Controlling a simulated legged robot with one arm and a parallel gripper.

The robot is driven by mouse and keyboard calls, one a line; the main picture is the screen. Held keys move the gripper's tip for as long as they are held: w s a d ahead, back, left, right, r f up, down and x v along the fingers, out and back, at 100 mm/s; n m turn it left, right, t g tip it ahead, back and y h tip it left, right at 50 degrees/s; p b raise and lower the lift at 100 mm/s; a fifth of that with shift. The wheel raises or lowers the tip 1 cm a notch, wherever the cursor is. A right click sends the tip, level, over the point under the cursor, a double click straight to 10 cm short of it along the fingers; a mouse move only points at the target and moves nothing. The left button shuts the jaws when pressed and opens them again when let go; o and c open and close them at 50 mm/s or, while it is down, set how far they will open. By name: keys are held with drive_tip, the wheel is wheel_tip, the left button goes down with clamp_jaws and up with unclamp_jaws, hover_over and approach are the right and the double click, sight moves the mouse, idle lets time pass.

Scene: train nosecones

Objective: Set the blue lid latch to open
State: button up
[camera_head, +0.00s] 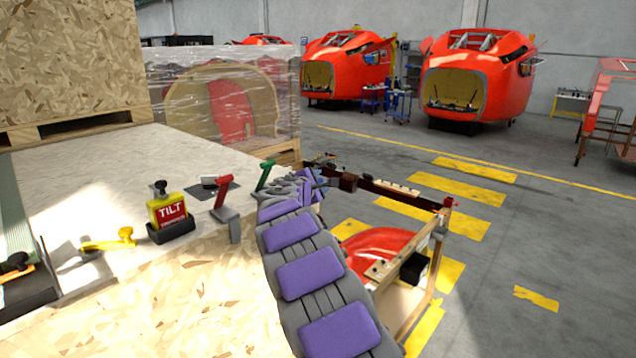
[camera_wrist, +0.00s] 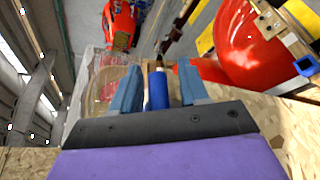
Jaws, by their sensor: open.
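A blue handle (camera_wrist: 157,90), which looks like the blue lid latch, shows between my fingers in the wrist view. My gripper (camera_wrist: 158,82) is open, with one finger on each side of the handle; I cannot tell whether either finger touches it. In the head view my gripper (camera_head: 308,182) is at the far right corner of the crate top, beyond the green latch. My arm and gripper hide most of the blue latch and its base there, so its setting cannot be read.
A green-handled latch (camera_head: 265,176) and a red-handled latch (camera_head: 222,193) stand along the crate (camera_head: 100,185) edge, left of my gripper. A yellow tilt indicator (camera_head: 168,210) and a yellow-handled piece (camera_head: 112,241) are farther left. A wrapped crate (camera_head: 225,105) stands behind.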

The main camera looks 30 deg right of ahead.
clamp_jaws()
idle(0.3)
drive_tip(key=shift+s, duration=0.15)
idle(0.3)
